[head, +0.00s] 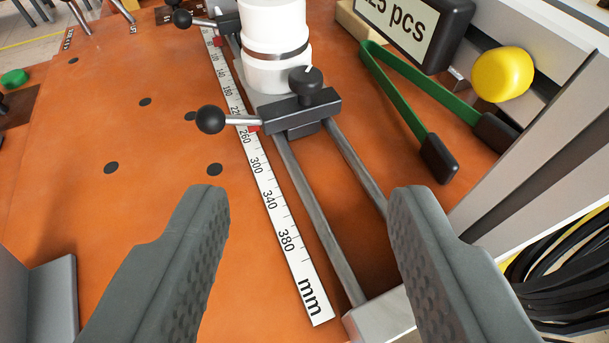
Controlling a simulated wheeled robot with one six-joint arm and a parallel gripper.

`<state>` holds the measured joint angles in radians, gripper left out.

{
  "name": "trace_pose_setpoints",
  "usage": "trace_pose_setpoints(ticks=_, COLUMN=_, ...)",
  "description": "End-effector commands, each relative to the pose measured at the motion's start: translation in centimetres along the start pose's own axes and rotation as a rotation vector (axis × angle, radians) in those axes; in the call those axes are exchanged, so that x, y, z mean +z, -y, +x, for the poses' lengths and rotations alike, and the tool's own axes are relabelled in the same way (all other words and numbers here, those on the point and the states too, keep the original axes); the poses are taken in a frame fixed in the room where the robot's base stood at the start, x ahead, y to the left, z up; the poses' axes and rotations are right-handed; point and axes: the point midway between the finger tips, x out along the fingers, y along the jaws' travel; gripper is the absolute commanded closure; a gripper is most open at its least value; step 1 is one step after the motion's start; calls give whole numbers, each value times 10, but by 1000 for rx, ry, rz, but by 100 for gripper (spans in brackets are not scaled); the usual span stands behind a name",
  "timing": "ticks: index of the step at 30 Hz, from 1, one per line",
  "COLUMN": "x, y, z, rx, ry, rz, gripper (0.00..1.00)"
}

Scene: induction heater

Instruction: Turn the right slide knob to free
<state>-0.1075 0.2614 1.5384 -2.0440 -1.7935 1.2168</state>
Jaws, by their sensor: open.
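The near slide block (298,115) is dark grey and sits across two metal rails, just in front of a white cylinder. A black slide knob (305,84) stands on its top, and a lever with a black ball (211,119) sticks out to its left. I take this as the right slide; its lock state cannot be read from the picture. A far slide block (230,24) has a similar ball lever (183,18). My gripper (309,190) is open and empty, its grey fingers apart over the near rail ends, short of the near block.
The white cylinder (277,74) stands between the slides. A mm ruler (270,195) runs left of the rails.

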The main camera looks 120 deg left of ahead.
Motion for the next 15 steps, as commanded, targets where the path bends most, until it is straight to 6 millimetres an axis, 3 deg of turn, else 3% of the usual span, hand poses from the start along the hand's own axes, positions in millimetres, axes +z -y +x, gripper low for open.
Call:
trace_pose_setpoints(ticks=9, x=-8, y=46, z=7, rx=226, ry=2, rz=89, gripper=52)
trace_pose_setpoints(ticks=15, x=-6, y=66, z=11, rx=329, ry=0, rz=136, gripper=52)
